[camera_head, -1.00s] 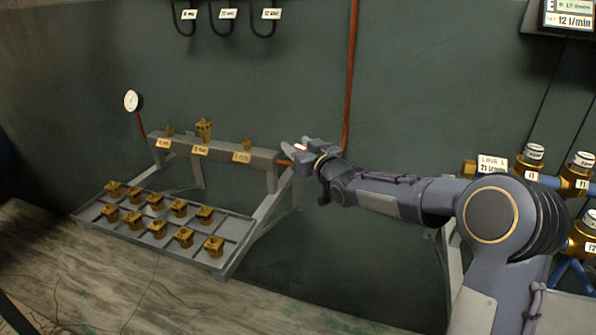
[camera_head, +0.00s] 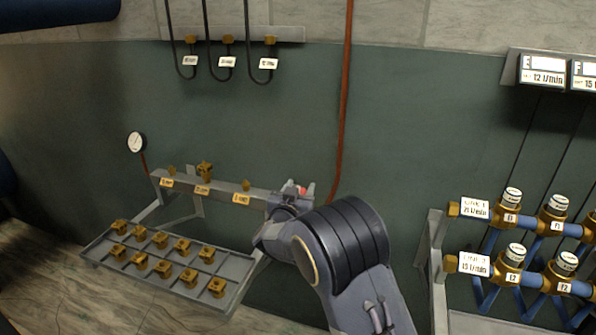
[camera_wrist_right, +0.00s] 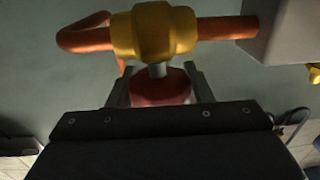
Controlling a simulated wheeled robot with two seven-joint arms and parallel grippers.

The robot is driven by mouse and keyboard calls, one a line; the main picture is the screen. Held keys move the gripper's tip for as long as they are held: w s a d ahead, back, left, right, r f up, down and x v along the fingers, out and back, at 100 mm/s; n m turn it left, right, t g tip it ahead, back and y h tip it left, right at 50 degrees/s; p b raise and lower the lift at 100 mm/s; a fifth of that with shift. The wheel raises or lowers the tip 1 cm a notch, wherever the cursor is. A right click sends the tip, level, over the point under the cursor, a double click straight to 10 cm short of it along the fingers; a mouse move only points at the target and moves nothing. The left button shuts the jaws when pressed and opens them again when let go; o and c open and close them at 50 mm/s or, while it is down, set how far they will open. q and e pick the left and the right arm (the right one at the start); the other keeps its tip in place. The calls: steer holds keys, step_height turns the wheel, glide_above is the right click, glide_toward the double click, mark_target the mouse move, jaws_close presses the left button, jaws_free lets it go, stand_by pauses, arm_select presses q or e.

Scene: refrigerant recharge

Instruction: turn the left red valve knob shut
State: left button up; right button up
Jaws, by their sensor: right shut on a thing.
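The red valve knob (camera_wrist_right: 160,88) sits on a stem below a brass valve body (camera_wrist_right: 155,32) in the right wrist view. A copper pipe (camera_wrist_right: 228,28) runs through the valve. In the head view only a small bit of the red knob (camera_head: 304,190) shows at the right end of the grey manifold bar (camera_head: 218,186). My right gripper (camera_head: 296,192) is there, shut on the knob, with a finger on each side of it in the right wrist view (camera_wrist_right: 160,92). My right wrist and forearm hide much of the valve in the head view. My left gripper is not in view.
A tray (camera_head: 240,268) with several brass fittings stands below the bar. A pressure gauge (camera_head: 136,142) is at its left end. A rack of brass valves with blue pipes (camera_head: 538,223) stands at the right. Hoses (camera_head: 247,40) hang above.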

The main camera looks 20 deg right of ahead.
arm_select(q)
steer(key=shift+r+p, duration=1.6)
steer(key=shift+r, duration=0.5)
arm_select(e)
steer(key=shift+d+r+m+g+h, duration=0.1)
steer(key=shift+d+m+g+h, duration=0.1)
steer(key=shift+m+g+h, duration=1.5)
steer(key=shift+t, duration=0.3)
steer(key=o, duration=1)
steer(key=shift+s+a, duration=0.1)
steer(key=shift+s, duration=0.05)
arm_select(q)
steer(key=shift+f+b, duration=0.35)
steer(key=shift+b, duration=0.05)
arm_select(e)
steer(key=v, duration=0.7)
steer(key=shift+s+a, duration=0.2)
steer(key=shift+a, duration=0.1)
